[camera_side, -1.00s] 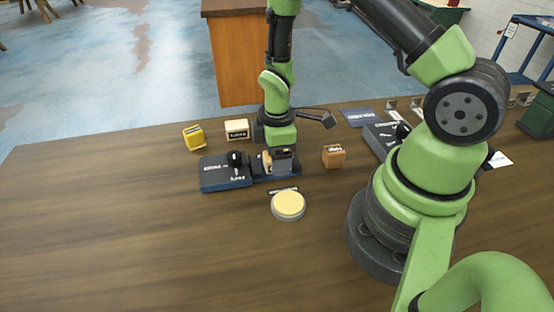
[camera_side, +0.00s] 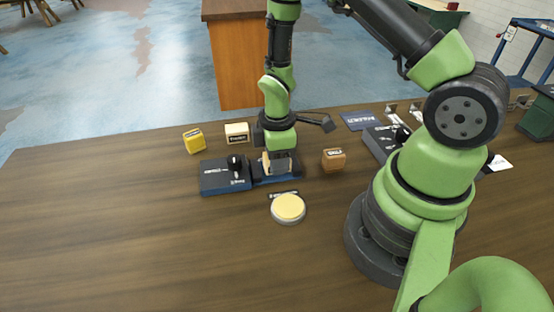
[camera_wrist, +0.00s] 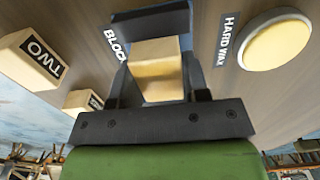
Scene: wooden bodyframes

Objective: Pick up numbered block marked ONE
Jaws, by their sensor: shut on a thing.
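My gripper (camera_side: 278,163) points down over the right part of a dark blue fixture (camera_side: 214,182) on the table. In the wrist view my gripper (camera_wrist: 157,80) is shut on a pale wooden block (camera_wrist: 157,68), which sits between the fingers. No number shows on this block. It is mostly hidden by the fingers in the side view. I cannot tell whether it touches the fixture. A block marked TWO (camera_wrist: 28,62) stands apart in the wrist view.
A yellow block (camera_side: 194,140) and a cream block (camera_side: 237,132) stand behind the fixture. A brown block (camera_side: 334,160) is to its right. A round pale-yellow disc (camera_side: 288,208), labelled HARD WAX, lies in front. A second dark fixture (camera_side: 380,143) is farther right. The table's left is clear.

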